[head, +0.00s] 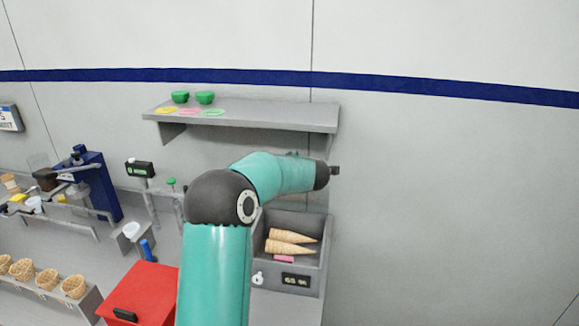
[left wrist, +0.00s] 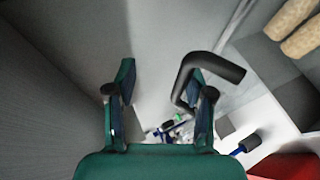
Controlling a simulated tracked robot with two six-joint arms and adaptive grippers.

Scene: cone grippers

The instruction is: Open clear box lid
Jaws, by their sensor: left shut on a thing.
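The grey box (head: 309,276) stands open-fronted at the lower middle of the head view, with cones (head: 290,240) inside. Its clear lid is hard to make out there. The teal arm rises in front of the box, and the left gripper (head: 335,171) is a small dark shape above and right of the box, mostly hidden behind the wrist. In the left wrist view, a dark bent handle (left wrist: 222,66) runs in from the right and passes against the inner side of one finger of the left gripper (left wrist: 160,95). A faint clear panel lies beside the handle. My right gripper is not seen.
A wall shelf (head: 250,118) with green bowls (head: 204,97) is above the arm. A red box (head: 147,292), a blue machine (head: 98,185) and waffle baskets (head: 47,278) are to the left. The wall at the right is bare.

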